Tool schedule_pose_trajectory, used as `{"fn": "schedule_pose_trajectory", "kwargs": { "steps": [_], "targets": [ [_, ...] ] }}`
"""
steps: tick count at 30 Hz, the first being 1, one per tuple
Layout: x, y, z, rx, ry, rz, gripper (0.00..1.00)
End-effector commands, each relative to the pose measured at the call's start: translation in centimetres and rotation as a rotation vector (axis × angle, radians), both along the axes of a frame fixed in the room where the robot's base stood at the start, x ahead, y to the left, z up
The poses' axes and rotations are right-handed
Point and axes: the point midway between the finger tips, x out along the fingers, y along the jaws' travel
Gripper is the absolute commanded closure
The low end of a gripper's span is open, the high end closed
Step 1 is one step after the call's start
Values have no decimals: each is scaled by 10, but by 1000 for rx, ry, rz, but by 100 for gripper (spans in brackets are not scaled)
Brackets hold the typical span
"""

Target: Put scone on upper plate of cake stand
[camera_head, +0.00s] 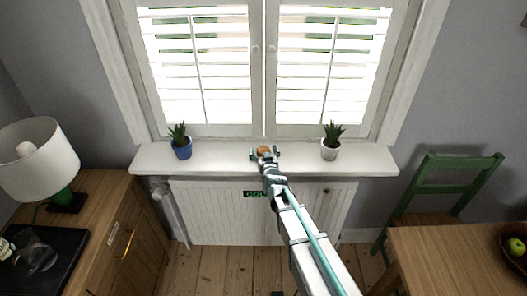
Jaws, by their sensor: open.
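My gripper (264,152) is over the middle of the white window sill at the far end of my arm, with its fingers apart. A small orange-brown thing (263,149), possibly the scone, shows between or just beyond the fingers. It is too small to tell whether the fingers touch it or whether it rests on the sill. I see no cake stand and no upper plate in this view.
The sill (225,158) holds a blue-potted plant (182,149) at left and a white-potted plant (330,149) at right. A radiator (215,205) is below. A lamp (38,160) stands on the left cabinet; a table (450,260) and green chair (440,185) are at right.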

Motion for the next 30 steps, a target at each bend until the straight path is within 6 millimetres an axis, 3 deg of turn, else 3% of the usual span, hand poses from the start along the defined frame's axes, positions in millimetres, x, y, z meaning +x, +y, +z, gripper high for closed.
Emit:
{"fn": "schedule_pose_trajectory", "kwargs": {
  "steps": [5,15,17,30],
  "targets": [
    [-1,0,0,0,0,0,14],
    [-1,0,0,0,0,0,71],
    [-1,0,0,0,0,0,79],
    [-1,-1,9,1,-2,-1,79]
  ]
}}
